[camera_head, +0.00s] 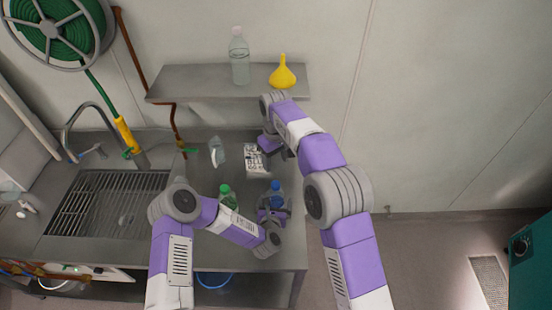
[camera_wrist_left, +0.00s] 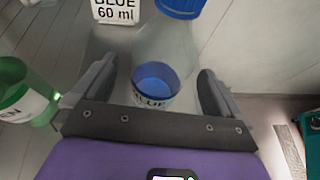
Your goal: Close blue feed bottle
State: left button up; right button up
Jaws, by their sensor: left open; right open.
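The blue feed bottle (camera_head: 278,199) stands on the steel counter. In the left wrist view its blue lower part (camera_wrist_left: 155,87), with a BLUE label, lies between my left fingers, and a pale clear wall rises above it. A blue cap (camera_wrist_left: 181,7) shows at the upper edge of that view; I cannot tell whether it is seated. My left gripper (camera_head: 272,214) is open around the bottle, with visible gaps beside both fingers. My right gripper (camera_head: 270,152) is open, farther back beside the printed card (camera_head: 254,158); its fingertips are mostly hidden.
A green bottle (camera_head: 228,196) stands left of the blue one, close to my left finger in the wrist view. A clear bottle (camera_head: 239,58) and yellow funnel (camera_head: 283,73) stand on the shelf (camera_head: 190,84). A sink (camera_head: 105,205) is at left.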

aim_at(275, 204)
pick_arm(q)
jog(key=shift+v, duration=1.8)
